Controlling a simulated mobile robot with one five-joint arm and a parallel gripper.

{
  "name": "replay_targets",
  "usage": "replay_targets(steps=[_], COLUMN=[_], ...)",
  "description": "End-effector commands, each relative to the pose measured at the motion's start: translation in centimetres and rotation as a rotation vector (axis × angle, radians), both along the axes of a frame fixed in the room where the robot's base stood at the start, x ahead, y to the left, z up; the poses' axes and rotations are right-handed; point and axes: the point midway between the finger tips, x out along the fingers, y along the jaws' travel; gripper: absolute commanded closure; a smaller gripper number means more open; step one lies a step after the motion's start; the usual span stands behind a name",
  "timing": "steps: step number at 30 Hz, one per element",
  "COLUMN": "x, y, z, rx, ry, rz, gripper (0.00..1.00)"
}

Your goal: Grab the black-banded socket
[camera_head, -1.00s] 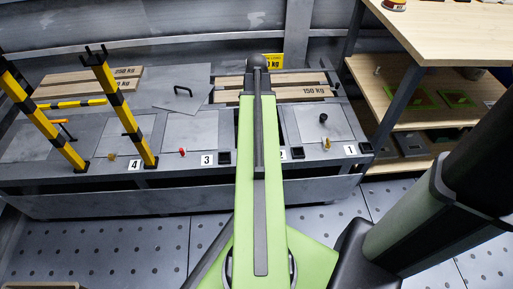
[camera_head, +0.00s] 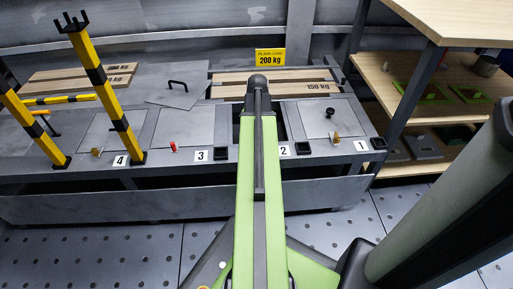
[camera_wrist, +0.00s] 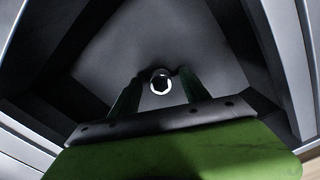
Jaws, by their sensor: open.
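In the wrist view a small round socket (camera_wrist: 160,91) shows end-on, with a bright rim around a dark hexagonal hole. It lies at the bottom of a dark, steep-walled grey bay. A dark edge shows around its far side, but I cannot tell whether this is a black band. My gripper (camera_wrist: 159,80) is open, with one finger on each side of the socket. I cannot tell whether either finger touches it. In the head view my green arm reaches over the bench (camera_head: 330,160) between labels 3 and 2, and hides the gripper and socket.
Yellow-black posts (camera_head: 104,92) stand on the bench at left. A loose grey cover with a black handle (camera_head: 178,84) lies behind bay 3. Planks (camera_head: 300,84) lie at the back under a yellow 200 kg sign (camera_head: 270,57). A wooden shelf (camera_head: 400,70) stands at right.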

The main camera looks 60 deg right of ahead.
Motion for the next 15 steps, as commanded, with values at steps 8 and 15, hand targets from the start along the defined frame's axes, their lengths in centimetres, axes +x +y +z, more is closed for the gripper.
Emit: replay_targets(steps=[8, 15], x=[-0.04, -0.07], y=[-0.02, -0.03], z=[-0.42, -0.42], rx=[0.0, 0.0], ry=[0.0, 0.0], rz=[-0.001, -0.001], gripper=[0.48, 0.8])
